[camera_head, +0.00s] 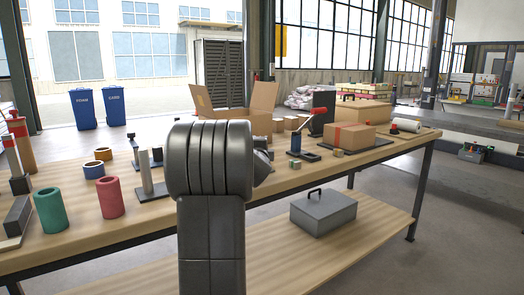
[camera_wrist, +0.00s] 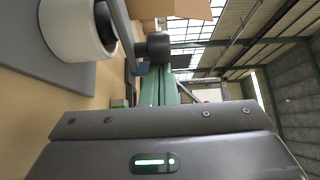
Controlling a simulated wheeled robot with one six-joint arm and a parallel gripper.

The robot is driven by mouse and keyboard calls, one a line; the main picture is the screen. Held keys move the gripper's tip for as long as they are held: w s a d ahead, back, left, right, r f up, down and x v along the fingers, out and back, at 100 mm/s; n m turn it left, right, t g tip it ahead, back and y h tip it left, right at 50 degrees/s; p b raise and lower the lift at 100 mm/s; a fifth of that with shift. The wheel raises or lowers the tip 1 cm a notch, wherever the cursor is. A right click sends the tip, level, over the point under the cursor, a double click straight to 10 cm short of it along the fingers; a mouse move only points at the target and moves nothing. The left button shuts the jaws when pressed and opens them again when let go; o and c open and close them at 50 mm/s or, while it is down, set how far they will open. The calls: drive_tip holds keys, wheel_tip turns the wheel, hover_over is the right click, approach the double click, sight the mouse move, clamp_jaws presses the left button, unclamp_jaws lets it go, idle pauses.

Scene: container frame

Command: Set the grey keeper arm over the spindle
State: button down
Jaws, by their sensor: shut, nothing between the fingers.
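In the wrist view, a white roll (camera_wrist: 72,28) sits at the upper left against a grey plate (camera_wrist: 45,75), with a dark round piece at its core that may be the spindle (camera_wrist: 104,22). A grey bar (camera_wrist: 122,32), which looks like the keeper arm, runs beside the roll from the top edge towards a dark cylindrical knob (camera_wrist: 158,47). My gripper (camera_wrist: 165,82) is shut and empty, its greenish fingers pointing at the knob; I cannot tell whether they touch it. In the head view my own arm hides the gripper and this area.
In the head view, a green roll (camera_head: 50,211), a red roll (camera_head: 111,197) and an upright metal post (camera_head: 144,171) stand on the left of the bench.

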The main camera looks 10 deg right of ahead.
drive_tip(key=shift+a+p+x, duration=0.25)
drive_tip(key=shift+p+x, duration=0.15)
drive_tip(key=shift+x, duration=0.7)
drive_tip(key=shift+w, duration=0.2)
drive_tip(key=shift+s, duration=0.1)
idle(1.0)
